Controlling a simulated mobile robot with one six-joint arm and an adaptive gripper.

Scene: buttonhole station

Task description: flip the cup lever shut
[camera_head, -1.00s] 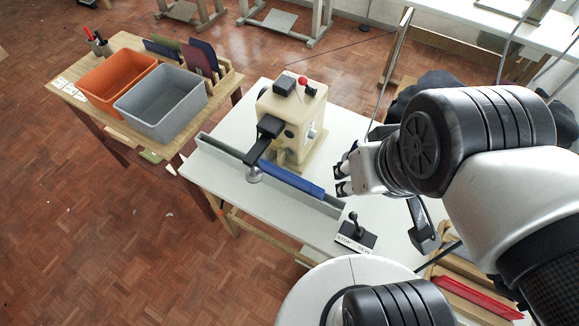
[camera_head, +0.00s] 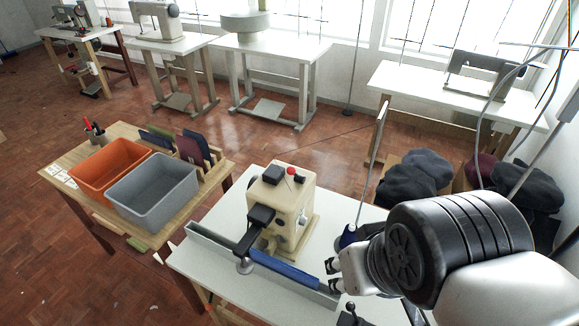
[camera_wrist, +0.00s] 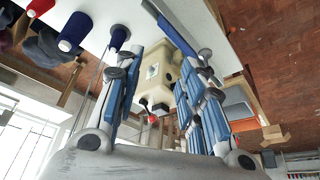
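The cream buttonhole machine (camera_head: 294,205) stands on the white table, with a black head over a blue cloth strip (camera_head: 284,269). A red ball knob (camera_head: 291,171) sits on its top; in the wrist view the red ball (camera_wrist: 152,119) shows between my fingers, beyond them. I cannot tell which part is the cup lever. My gripper (camera_head: 333,276) is open and empty, right of the machine by the strip's right end. The machine (camera_wrist: 158,70) also shows in the wrist view.
A grey rail (camera_head: 213,239) runs along the table's front edge. Left, a wooden table holds an orange bin (camera_head: 110,185) and a grey bin (camera_head: 150,208). Blue thread cones (camera_wrist: 75,30) show beside my fingers in the wrist view. White table is bare behind the machine.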

